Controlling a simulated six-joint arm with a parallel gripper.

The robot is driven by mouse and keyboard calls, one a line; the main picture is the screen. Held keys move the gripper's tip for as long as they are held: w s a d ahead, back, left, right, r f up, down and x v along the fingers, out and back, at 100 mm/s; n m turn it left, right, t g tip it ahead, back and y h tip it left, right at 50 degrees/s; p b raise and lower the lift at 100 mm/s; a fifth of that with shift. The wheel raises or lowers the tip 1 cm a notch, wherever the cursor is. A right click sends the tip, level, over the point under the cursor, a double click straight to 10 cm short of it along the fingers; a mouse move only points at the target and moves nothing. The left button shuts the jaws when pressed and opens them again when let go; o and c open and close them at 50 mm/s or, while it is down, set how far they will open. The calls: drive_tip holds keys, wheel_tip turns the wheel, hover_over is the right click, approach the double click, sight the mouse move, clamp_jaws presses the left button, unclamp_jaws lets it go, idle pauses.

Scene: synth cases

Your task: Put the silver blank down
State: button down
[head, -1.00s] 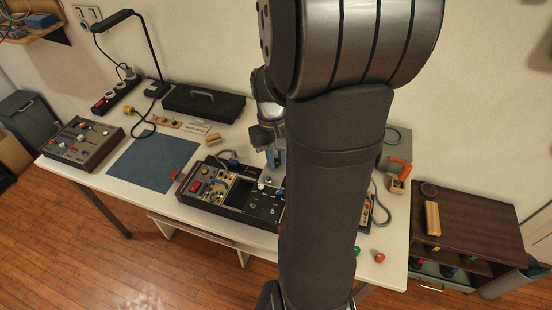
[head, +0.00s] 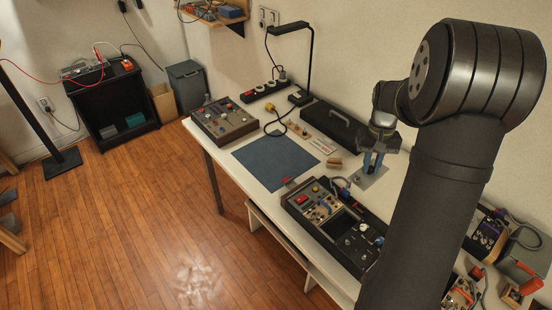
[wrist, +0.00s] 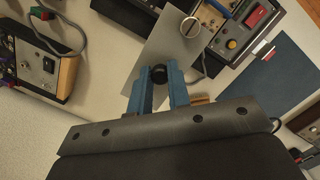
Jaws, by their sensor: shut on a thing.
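The silver blank (head: 377,182) is a flat, thin silver-grey plate. In the wrist view the blank (wrist: 183,58) lies below the fingers, with a dark round knob (wrist: 159,73) between them and a round ring near its far end. My gripper (head: 372,163) has blue fingers and points down, shut on the blank. The fingers (wrist: 158,82) also show in the wrist view. The blank is behind the black case (head: 318,207), over the white table (head: 228,155). I cannot tell whether it touches the tabletop.
A wooden block (head: 336,163) stands left of the blank. A blue mat (head: 275,162) lies farther left, and a long black box (head: 333,127) is behind. A brown control box (head: 222,122) is at the far left. My arm hides part of the table's right side.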

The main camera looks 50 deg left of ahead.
drive_tip(key=w+a+f, duration=0.2)
drive_tip(key=a, duration=0.6)
drive_tip(key=w+a+f, duration=0.2)
drive_tip(key=a, duration=0.5)
hover_over(302, 166)
drive_tip(key=shift+f, duration=5.7)
drive_tip(key=shift+f, duration=0.2)
drive_tip(key=c, duration=1.3)
unclamp_jaws()
drive_tip(key=shift+c, duration=0.2)
drive_tip(key=shift+r, duration=0.1)
wheel_tip(302, 166, up, 12)
drive_tip(key=w+a, duration=0.1)
